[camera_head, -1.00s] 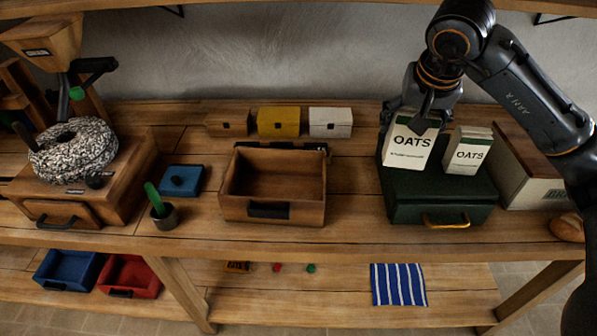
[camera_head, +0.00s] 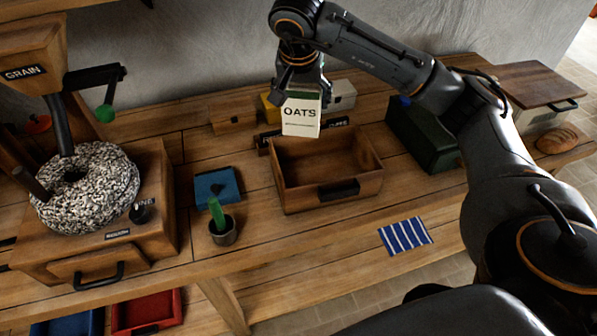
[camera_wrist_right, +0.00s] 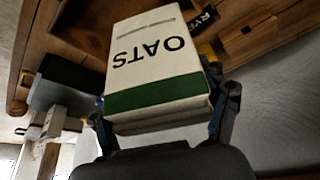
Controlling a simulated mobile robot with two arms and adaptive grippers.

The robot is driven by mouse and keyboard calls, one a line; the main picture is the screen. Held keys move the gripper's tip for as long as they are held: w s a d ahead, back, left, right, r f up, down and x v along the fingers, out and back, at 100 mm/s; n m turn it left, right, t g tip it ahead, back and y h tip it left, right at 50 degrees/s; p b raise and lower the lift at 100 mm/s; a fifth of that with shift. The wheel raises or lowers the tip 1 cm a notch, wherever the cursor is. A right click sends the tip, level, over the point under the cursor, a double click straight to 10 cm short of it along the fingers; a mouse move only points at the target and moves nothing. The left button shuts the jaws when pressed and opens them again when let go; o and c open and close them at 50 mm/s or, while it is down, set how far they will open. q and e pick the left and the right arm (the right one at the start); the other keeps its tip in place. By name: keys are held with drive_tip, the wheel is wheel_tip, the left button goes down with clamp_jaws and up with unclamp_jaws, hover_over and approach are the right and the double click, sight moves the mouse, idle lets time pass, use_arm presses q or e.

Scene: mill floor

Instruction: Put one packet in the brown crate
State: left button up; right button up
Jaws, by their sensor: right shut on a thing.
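My right gripper (camera_head: 302,84) is shut on a white packet (camera_head: 300,117) with a green band, marked OATS. It holds the packet upright above the back left part of the brown crate (camera_head: 333,187), which is open and looks empty inside. The packet also fills the middle of the right wrist view (camera_wrist_right: 157,62), between the two fingers of my right gripper (camera_wrist_right: 165,115). The second OATS packet is not in sight in the head view, where my right arm hides part of the green box (camera_head: 425,135). My left gripper is not in view.
A grain mill with a speckled stone ring (camera_head: 85,190) stands at left.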

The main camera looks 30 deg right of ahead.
sight(306, 120)
drive_tip(key=f, duration=0.2)
drive_tip(key=f+p, duration=0.1)
drive_tip(key=f, duration=0.3)
drive_tip(key=shift+s+d+p, duration=0.25)
drive_tip(key=shift+d+p, duration=0.05)
drive_tip(key=shift+d, duration=0.1)
wheel_tip(306, 120, down, 11)
drive_tip(key=p, duration=0.2)
drive_tip(key=shift+w+a+p, duration=0.1)
drive_tip(key=shift+a+p, duration=0.05)
drive_tip(key=shift+p, duration=0.15)
drive_tip(key=shift+f, duration=0.3)
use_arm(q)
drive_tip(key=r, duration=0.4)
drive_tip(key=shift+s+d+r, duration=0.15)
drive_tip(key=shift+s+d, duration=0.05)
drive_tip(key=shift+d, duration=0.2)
